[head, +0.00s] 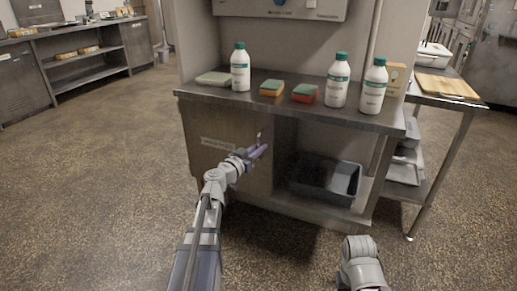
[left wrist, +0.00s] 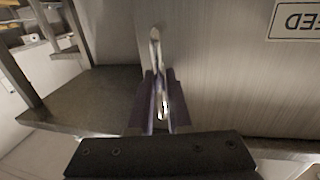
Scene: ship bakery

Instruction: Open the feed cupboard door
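The feed cupboard door (head: 212,165) is a flat brown panel on the left of the counter's front, and it sits closed. Its label (head: 217,144) reads as part of "FEED", upside down, in the left wrist view (left wrist: 296,20). The door's slim metal handle (left wrist: 155,48) stands upright near the door's right edge; its upper end shows above my gripper in the head view (head: 259,135). My left gripper (head: 258,150) is at the handle, its purple fingers (left wrist: 161,100) close on both sides of it and apparently shut on it. My right gripper is out of view; only part of that arm shows.
The counter top (head: 200,93) carries white bottles (head: 240,72), two sponges (head: 272,88) and a pale block (head: 213,78). Right of the door, an open bay holds a dark bin (head: 326,181). The floor (head: 110,190) in front of the door is clear apart from my arm.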

